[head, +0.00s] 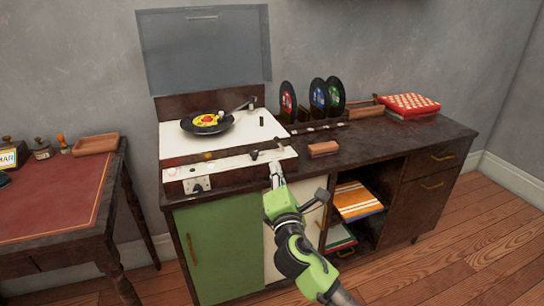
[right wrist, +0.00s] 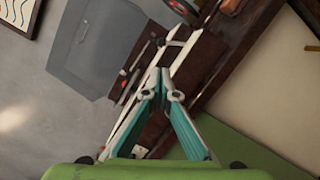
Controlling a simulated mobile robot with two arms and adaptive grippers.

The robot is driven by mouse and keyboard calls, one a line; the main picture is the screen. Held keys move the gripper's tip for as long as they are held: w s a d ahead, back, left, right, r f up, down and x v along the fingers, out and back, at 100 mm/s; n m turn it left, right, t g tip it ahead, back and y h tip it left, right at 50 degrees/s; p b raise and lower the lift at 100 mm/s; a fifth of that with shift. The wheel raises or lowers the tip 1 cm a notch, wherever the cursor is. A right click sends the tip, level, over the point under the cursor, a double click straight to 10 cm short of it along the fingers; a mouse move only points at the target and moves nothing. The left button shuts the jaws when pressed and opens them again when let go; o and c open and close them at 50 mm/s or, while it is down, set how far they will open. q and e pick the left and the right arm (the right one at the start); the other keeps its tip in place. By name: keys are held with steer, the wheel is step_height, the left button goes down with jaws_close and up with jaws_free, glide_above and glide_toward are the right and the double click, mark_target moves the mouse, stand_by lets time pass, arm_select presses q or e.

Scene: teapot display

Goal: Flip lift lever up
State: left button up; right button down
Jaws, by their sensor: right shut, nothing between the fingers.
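The record player's white deck (head: 245,137) is set in the dark cabinet, with a black record (head: 196,126) with a yellow and red label on it. The tonearm (head: 242,103) is at the record's upper right. A cream control strip (head: 225,165) runs along the front, with a small dark knob (head: 254,154) on it. A small dark part (head: 279,143) stands near the deck's right front; I cannot tell which is the lift lever. My right gripper (head: 276,166) is shut and empty at the strip's right front edge. Its closed fingertips (right wrist: 165,80) show in the right wrist view. My left gripper is out of view.
The grey lid (head: 205,50) stands open behind the deck. Upright records (head: 320,96), a small brown box (head: 323,149) and a red checkered box (head: 410,105) are on the right top. A desk (head: 45,205) stands at left.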

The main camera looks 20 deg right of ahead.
mark_target(271, 158)
steer(key=b+x, duration=0.1)
steer(key=x, duration=0.7)
steer(key=shift+w+f, duration=0.1)
steer(key=shift+w, duration=0.1)
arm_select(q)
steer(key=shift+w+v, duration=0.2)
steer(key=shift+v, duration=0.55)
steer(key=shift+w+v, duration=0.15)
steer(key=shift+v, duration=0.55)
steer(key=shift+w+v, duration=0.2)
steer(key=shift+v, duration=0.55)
arm_select(e)
steer(key=shift+w+d, duration=0.2)
steer(key=shift+w, duration=0.45)
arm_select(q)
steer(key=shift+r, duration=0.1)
